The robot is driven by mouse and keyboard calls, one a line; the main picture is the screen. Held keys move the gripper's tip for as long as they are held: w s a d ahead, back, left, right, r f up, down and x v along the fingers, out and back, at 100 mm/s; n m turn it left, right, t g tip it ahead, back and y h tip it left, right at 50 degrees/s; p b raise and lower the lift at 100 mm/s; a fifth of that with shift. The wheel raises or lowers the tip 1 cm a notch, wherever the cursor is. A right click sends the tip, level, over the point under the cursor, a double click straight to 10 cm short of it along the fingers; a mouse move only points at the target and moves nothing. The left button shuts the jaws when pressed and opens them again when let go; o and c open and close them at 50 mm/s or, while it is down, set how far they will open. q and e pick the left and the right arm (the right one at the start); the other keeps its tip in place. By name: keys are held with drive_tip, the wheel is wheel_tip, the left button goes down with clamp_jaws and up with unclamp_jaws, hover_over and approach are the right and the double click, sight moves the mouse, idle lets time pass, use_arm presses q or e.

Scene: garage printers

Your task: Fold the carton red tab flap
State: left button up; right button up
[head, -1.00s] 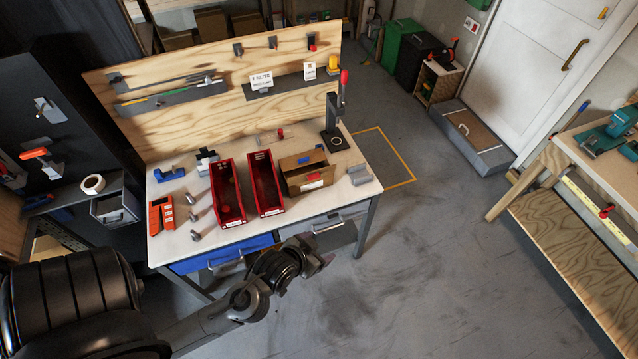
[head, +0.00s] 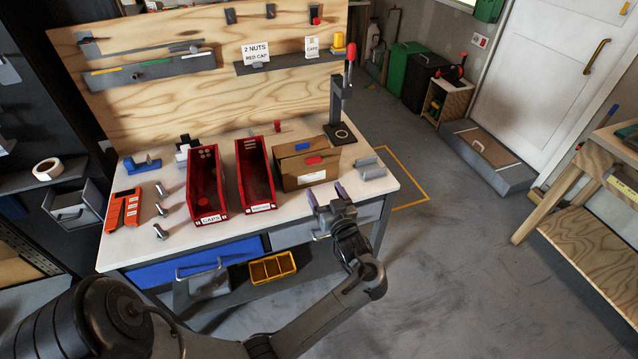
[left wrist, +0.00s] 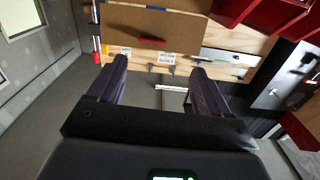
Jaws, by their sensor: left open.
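The brown carton (head: 291,180) stands on the workbench to the right of two red bins. A red tab (head: 314,160) shows at its front upper edge and a blue tab (head: 302,146) farther back. How far the flaps stand open is hard to tell. My left gripper (head: 325,193) is open and empty, in front of the carton near the bench's front edge, apart from it. My right gripper is not in view.
Red bins (head: 207,210) and (head: 254,204) stand left of the carton. A press with a red-topped lever (head: 339,130) stands behind right, and grey cylinders (head: 371,169) lie right. The workbench (head: 130,252) has an orange tool (head: 122,210) at left.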

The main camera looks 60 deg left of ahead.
sight(315, 162)
use_arm(q)
drive_tip(key=shift+n, duration=0.3)
drive_tip(key=x, duration=0.3)
drive_tip(key=w+b+x, duration=0.1)
drive_tip(key=x, duration=0.7)
drive_tip(key=shift+w+d+r+b, duration=0.15)
drive_tip(key=shift+w+r+b, duration=0.05)
drive_tip(key=shift+b, duration=0.15)
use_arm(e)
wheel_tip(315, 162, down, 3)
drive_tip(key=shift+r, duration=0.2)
use_arm(q)
drive_tip(key=shift+c, duration=0.3)
clamp_jaws()
drive_tip(key=shift+r, duration=0.1)
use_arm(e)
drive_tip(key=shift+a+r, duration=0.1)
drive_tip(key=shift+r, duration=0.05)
